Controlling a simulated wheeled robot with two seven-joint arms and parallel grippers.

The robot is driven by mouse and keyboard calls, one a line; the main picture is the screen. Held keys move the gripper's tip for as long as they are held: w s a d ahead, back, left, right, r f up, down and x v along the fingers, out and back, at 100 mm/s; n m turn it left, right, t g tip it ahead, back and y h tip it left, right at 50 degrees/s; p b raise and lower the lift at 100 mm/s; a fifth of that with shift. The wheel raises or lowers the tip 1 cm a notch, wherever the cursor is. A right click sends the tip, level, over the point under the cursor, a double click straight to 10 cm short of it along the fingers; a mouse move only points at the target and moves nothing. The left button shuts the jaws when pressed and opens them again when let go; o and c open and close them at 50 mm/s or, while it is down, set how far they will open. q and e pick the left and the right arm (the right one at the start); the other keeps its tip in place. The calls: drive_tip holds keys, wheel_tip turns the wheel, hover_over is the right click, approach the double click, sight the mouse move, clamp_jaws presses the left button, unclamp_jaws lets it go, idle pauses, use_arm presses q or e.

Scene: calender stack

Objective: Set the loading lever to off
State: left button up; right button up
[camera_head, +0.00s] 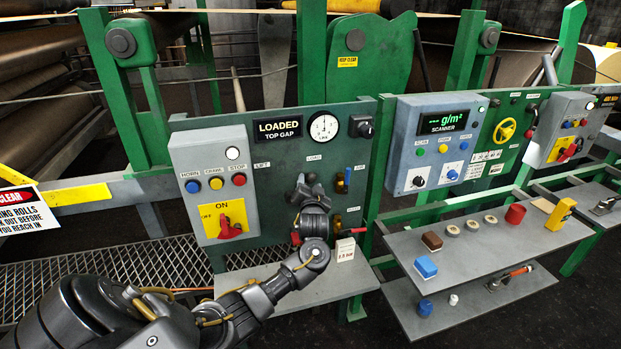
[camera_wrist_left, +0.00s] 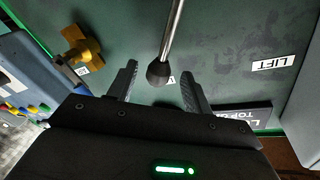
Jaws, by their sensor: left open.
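The loading lever shows in the left wrist view as a bright metal rod with a black knob (camera_wrist_left: 158,73). The knob lies in front of a white label, which it mostly hides. My left gripper (camera_wrist_left: 160,80) is open, with one finger on each side of the knob in that view; I cannot tell whether either touches it. In the head view my left gripper (camera_head: 308,186) is in front of the green panel (camera_head: 270,200), below the LOAD label (camera_head: 314,158), and hides most of the lever. A LIFT label (camera_wrist_left: 273,63) is to the right in the wrist view. No OFF label for the lever is readable.
A brass valve (camera_wrist_left: 82,47) is close to the left finger in the wrist view. A grey switch box (camera_head: 208,150) with a red-handled switch stands left on the panel. The LOADED TOP GAP sign (camera_head: 278,130) and a dial (camera_head: 323,128) are above. A loaded shelf (camera_head: 480,258) is right.

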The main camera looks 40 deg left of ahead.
sight(310, 182)
use_arm(q)
drive_tip(key=shift+x, duration=1.5)
